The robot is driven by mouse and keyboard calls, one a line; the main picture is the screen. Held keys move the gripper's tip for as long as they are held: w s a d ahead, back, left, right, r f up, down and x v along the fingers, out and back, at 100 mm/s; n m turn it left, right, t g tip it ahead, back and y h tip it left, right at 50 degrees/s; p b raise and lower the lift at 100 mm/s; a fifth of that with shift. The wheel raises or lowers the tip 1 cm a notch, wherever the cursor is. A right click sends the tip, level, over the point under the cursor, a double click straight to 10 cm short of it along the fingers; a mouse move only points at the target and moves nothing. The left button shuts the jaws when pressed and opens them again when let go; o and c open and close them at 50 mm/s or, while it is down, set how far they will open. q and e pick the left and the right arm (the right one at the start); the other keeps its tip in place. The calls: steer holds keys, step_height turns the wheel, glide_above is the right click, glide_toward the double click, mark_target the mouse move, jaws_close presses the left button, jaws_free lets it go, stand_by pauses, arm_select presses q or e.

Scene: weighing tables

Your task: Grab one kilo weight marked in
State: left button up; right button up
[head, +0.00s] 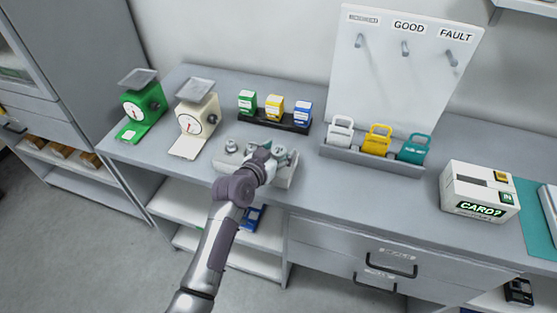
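Several grey metal weights stand in a pale tray (285,181) on the grey table. One small weight (231,147) shows at the tray's left end, and others are partly hidden behind my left gripper. Any markings on the weights are too small to read. My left gripper (268,150) is over the middle of the tray, among or just above the weights. Its fingers are small and partly hidden, so I cannot tell whether they hold a weight. My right gripper is not in view.
A green scale (141,104) and a cream scale (193,122) stand at the left. Green, yellow and blue boxes sit in a black rack (270,121). White, yellow and teal tags stand in a grey holder (372,160) under a hook board (406,75). A white card box (480,192) is right.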

arm_select(q)
jaws_close()
steer(key=shift+w+r, duration=0.15)
steer(key=shift+r, duration=0.05)
steer(key=shift+r, duration=0.1)
